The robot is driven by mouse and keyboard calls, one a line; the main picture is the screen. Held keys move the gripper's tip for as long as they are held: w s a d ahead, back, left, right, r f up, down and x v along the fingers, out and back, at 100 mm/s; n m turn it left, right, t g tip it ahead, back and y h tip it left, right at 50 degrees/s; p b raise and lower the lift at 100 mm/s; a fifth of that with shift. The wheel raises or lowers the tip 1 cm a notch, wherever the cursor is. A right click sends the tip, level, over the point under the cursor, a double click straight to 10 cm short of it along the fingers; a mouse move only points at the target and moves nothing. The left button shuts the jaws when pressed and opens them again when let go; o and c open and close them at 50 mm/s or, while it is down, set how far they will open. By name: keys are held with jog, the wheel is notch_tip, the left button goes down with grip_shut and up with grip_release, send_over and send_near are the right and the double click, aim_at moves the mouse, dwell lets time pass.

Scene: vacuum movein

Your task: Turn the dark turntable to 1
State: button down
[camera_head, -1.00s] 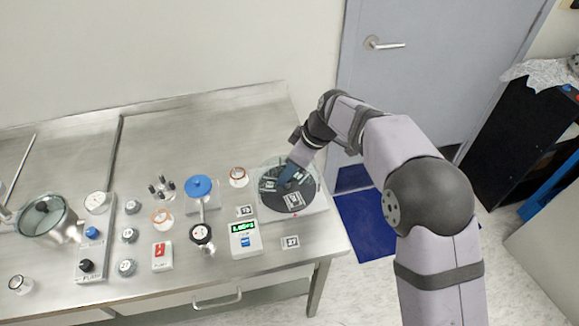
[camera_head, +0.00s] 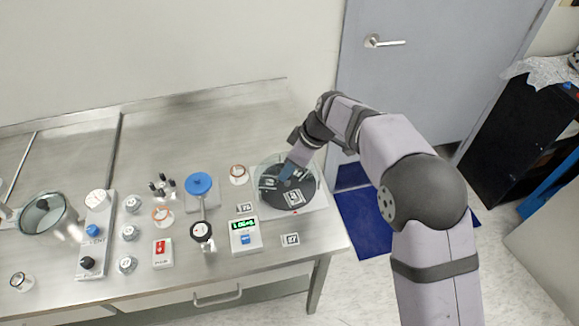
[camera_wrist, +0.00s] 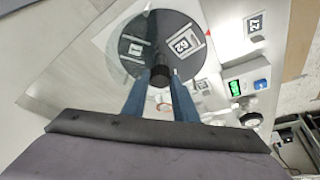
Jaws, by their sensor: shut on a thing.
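The dark round turntable (camera_head: 308,186) sits on a light square base at the right end of the steel bench. It also shows in the wrist view (camera_wrist: 158,34), with a 62 label (camera_wrist: 183,44) on one side and another label (camera_wrist: 135,50), hard to read, on the other. A small red mark (camera_wrist: 207,60) is on the base beside the 62 label. My gripper (camera_head: 287,176) is over the disc. Its blue fingers (camera_wrist: 161,78) are shut on the black knob (camera_wrist: 163,72) at the disc's middle. The fingers hide part of the disc.
A white box with a green display (camera_head: 243,235) stands left of the turntable. A blue-topped stand (camera_head: 199,184), small jars, a red-switch box (camera_head: 162,253) and a glass vessel (camera_head: 45,218) stand further left. The back of the bench is clear.

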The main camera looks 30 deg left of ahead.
jog(key=shift+n, duration=0.6)
jog(key=shift+w+n+g, duration=0.1)
jog(key=shift+n+g, duration=0.3)
jog(key=shift+n+g+h, duration=0.4)
jog(key=shift+n, duration=0.8)
jog(key=shift+w+r+n+g+h+p, duration=0.15)
jog(key=shift+n+g+h+p, duration=0.25)
jog(key=shift+n+p, duration=1.2)
jog(key=shift+a+n+p, duration=0.1)
jog(key=shift+n+p, duration=0.25)
jog(key=shift+n, duration=0.05)
jog(key=shift+n+g+p, duration=0.4)
jog(key=c, duration=1.4)
grip_release()
